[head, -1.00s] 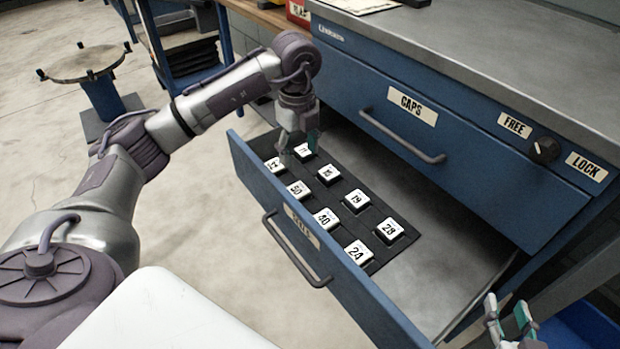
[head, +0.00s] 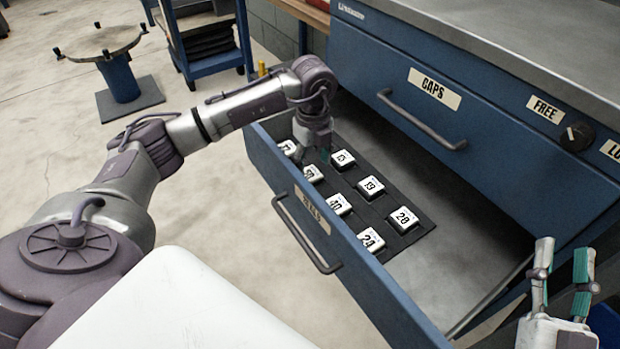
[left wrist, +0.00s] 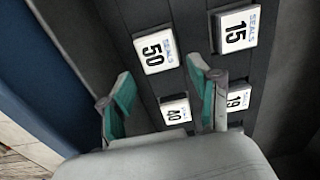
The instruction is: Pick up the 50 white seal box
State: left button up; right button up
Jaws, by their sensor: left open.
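The white seal box marked 50 (head: 312,173) sits in the black insert of the open drawer, in the row nearer the drawer front. In the left wrist view, the 50 box (left wrist: 156,51) lies beyond my fingertips, with its label facing up. My left gripper (head: 312,157) is over the drawer, close to the 50 box; in the left wrist view it (left wrist: 160,85) is open with nothing between its fingers. My right gripper (head: 562,262) is open and empty at the lower right, outside the drawer.
Boxes 15 (head: 342,159), 19 (head: 371,187), 40 (head: 339,204), 24 (head: 371,240) and 28 (head: 404,219) stand close around in the insert. The drawer front (head: 330,235) is a raised wall. The CAPS drawer (head: 450,110) above is shut. The bare drawer floor (head: 455,240) is free.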

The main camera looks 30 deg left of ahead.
aim_at(311, 175)
pick_arm(q)
notch_tip(311, 175, down, 4)
jog(key=shift+a+r+b, duration=0.15)
jog(key=shift+b, duration=0.5)
jog(key=shift+f, duration=0.25)
jog(key=c, duration=0.9)
pick_arm(e)
jog(key=s+r+t+y, duration=0.1)
jog(key=s+r+t, duration=0.3)
jog(key=r, duration=0.1)
jog(key=shift+r+t+y, duration=0.25)
jog(key=shift+t+y, duration=0.05)
jog(key=shift+y, duration=0.1)
pick_arm(q)
jog(key=shift+r, duration=0.1)
pick_arm(e)
jog(key=shift+d, duration=0.1)
